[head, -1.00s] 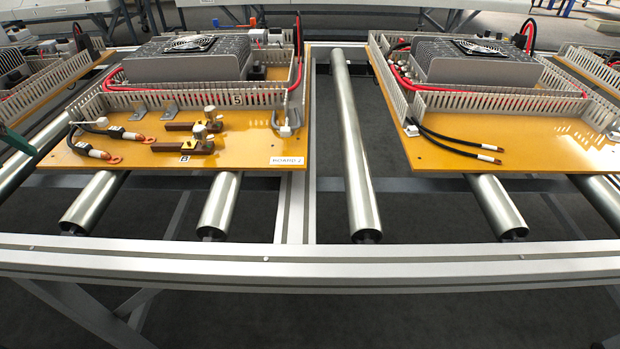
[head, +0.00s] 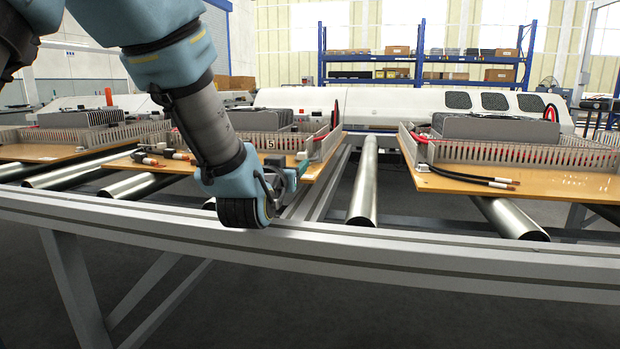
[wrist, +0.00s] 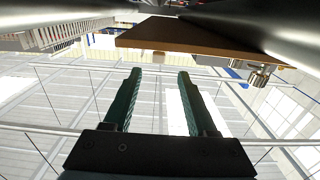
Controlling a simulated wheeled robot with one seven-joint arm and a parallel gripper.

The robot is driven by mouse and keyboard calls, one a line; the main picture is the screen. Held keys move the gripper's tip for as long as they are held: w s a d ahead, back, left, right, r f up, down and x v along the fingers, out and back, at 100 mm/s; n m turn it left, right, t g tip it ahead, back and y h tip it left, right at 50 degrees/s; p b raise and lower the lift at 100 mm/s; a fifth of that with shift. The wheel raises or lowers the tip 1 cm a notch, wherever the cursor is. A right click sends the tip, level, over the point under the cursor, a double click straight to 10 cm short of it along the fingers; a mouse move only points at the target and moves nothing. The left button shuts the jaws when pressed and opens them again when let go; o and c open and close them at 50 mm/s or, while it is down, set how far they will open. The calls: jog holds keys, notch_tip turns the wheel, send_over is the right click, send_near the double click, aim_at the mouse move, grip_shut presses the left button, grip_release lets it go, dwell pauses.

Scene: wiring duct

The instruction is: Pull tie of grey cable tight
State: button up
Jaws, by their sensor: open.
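Board 2 (head: 122,164) is the yellow board behind my arm, with a grey slotted duct (head: 325,146) marked 5. My gripper (head: 291,183) is low at this board's front right corner, above the front rail. In the wrist view its two teal fingers (wrist: 160,78) stand apart with nothing between them. A brown board edge (wrist: 190,36) shows beyond the fingertips there. A small pale piece (head: 302,156) shows at the duct's corner just behind the gripper. I cannot tell whether it is part of the grey cable or its tie. No tie tail can be made out.
The front rail (head: 400,248) runs across below the boards. Steel rollers (head: 364,185) fill the gap to the right-hand board (head: 560,182), where black cables (head: 470,176) lie. Metal fittings (wrist: 258,74) show at right in the wrist view.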

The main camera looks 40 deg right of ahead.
aim_at(301, 156)
jog(key=x, duration=0.7)
jog(key=shift+d, duration=0.25)
jog(key=shift+r, duration=0.1)
grip_shut()
dwell(1.1)
